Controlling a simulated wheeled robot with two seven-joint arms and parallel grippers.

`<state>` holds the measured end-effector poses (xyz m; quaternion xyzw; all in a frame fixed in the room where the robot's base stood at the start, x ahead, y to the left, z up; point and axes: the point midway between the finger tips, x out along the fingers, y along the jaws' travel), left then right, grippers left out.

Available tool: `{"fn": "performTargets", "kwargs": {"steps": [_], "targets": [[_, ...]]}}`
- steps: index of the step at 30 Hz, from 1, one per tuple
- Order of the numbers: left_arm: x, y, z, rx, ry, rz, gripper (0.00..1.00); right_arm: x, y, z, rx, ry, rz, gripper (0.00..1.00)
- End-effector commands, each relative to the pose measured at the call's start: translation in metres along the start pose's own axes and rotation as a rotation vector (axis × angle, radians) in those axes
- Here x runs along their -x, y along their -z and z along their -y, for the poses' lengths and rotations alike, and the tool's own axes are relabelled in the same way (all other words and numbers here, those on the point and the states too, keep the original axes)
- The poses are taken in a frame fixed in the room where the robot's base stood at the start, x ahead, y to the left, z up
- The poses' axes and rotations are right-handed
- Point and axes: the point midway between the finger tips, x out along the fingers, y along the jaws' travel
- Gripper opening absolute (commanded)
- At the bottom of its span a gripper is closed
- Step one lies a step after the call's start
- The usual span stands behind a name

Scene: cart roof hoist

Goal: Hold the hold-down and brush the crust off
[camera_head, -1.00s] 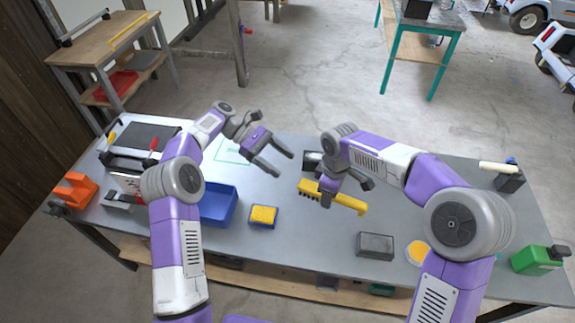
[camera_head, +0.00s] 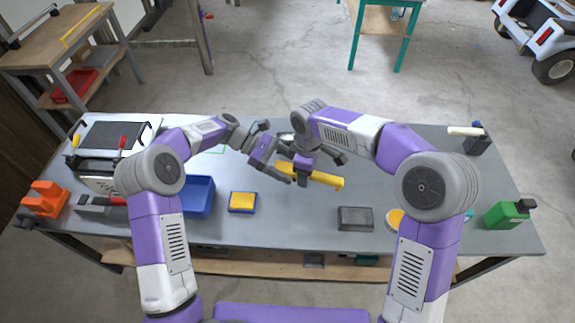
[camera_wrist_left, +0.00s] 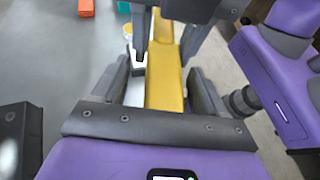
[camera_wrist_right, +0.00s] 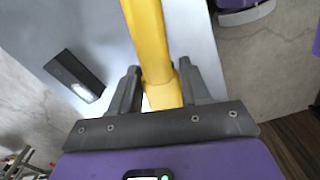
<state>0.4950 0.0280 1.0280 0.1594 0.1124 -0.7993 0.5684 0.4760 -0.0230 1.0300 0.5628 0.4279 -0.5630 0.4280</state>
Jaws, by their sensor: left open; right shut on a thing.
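The yellow-handled brush (camera_head: 328,179) is in my right gripper (camera_head: 303,180), above the middle of the table. In the right wrist view its yellow handle (camera_wrist_right: 150,45) runs between the two fingers. My left gripper (camera_head: 286,170) is open, close to the left of the right gripper and the brush. In the left wrist view the yellow handle (camera_wrist_left: 165,80) shows between and beyond the open left fingers, with the right fingers around it. A grey piece, perhaps the hold-down (camera_head: 287,137), shows behind the grippers, mostly hidden. I cannot make out any crust.
The front middle is clear.

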Motion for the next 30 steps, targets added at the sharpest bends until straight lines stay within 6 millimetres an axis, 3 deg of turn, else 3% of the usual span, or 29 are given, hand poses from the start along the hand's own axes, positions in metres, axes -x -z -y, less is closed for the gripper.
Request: {"fn": "performTargets", "kwargs": {"steps": [5, 16, 17, 22, 30], "targets": [[-0.0001, 0.0000, 0.0000, 0.000, 0.000, 0.000, 0.72, 0.0002, 0.0001, 0.0000, 0.000, 0.000, 0.000, 0.22], [0.0001, -0.0001, -0.0004, 0.000, -0.001, 0.000, 0.16, 0.0002, 0.0008, 0.0009, 0.003, 0.001, -0.001, 0.22], [0.0002, -0.0005, -0.0005, -0.001, -0.001, 0.001, 0.15, 0.0002, 0.0010, 0.0011, 0.003, 0.001, -0.001, 0.50], [0.0002, -0.0004, -0.0003, 0.000, -0.001, 0.001, 0.15, 0.0001, 0.0007, 0.0008, 0.002, 0.001, -0.001, 0.76], [0.0003, -0.0002, -0.0001, 0.000, 0.000, 0.001, 0.15, 0.0004, 0.0002, 0.0002, 0.000, 0.000, 0.000, 0.76]]}}
